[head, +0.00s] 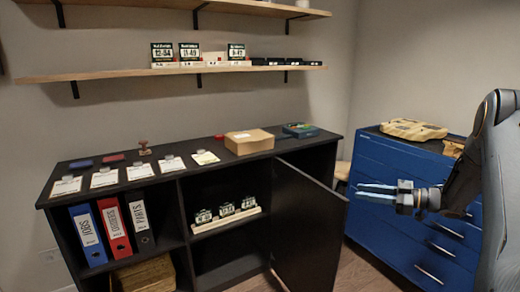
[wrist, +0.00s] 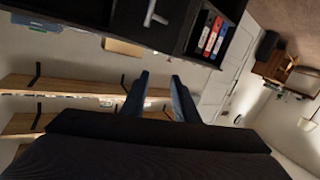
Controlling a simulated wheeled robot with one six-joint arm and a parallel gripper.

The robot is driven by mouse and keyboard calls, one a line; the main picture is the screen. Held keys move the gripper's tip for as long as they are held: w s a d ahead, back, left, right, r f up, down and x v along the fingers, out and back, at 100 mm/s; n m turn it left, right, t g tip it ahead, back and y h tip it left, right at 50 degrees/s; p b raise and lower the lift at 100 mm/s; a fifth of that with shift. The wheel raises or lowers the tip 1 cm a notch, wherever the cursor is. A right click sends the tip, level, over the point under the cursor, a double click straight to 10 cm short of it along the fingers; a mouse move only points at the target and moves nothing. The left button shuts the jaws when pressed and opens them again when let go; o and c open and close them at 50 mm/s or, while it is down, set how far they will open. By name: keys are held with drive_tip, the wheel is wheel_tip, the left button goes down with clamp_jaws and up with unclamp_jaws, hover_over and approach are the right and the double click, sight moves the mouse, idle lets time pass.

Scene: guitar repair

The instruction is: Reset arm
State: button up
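My gripper (head: 362,191) is held out in the air at the right of the head view, in front of the blue drawer chest (head: 395,230) and to the right of the open cabinet door (head: 308,228). Its two fingers point left. In the wrist view my gripper (wrist: 159,76) shows its two dark fingers apart, with nothing between them. The wrist picture is turned over, with the shelves below and the cabinet above.
The black cabinet (head: 165,179) has papers, a cardboard box (head: 249,141) and a stamp (head: 144,148) on top. Binders (head: 114,228) and a strip of small packs (head: 226,214) stand inside. Wall shelves (head: 170,73) hang above.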

drive_tip(key=w+a+r+m+t+h, duration=0.3)
drive_tip(key=w+r+m+t+h, duration=0.15)
drive_tip(key=w+h, duration=0.25)
drive_tip(key=s+a+f+m+g+h, duration=0.1)
drive_tip(key=s+a+m+g+h, duration=0.1)
drive_tip(key=s, duration=1.2)
drive_tip(key=s+a+f+m+g+h+p, duration=0.1)
drive_tip(key=s+a+m+g, duration=0.3)
drive_tip(key=s, duration=1.1)
drive_tip(key=s+a+f+m+g+h, duration=0.2)
drive_tip(key=s+a+g, duration=0.5)
drive_tip(key=s, duration=0.8)
drive_tip(key=shift+a+m+h, duration=0.55)
drive_tip(key=shift+m+h, duration=0.1)
drive_tip(key=shift+h, duration=0.45)
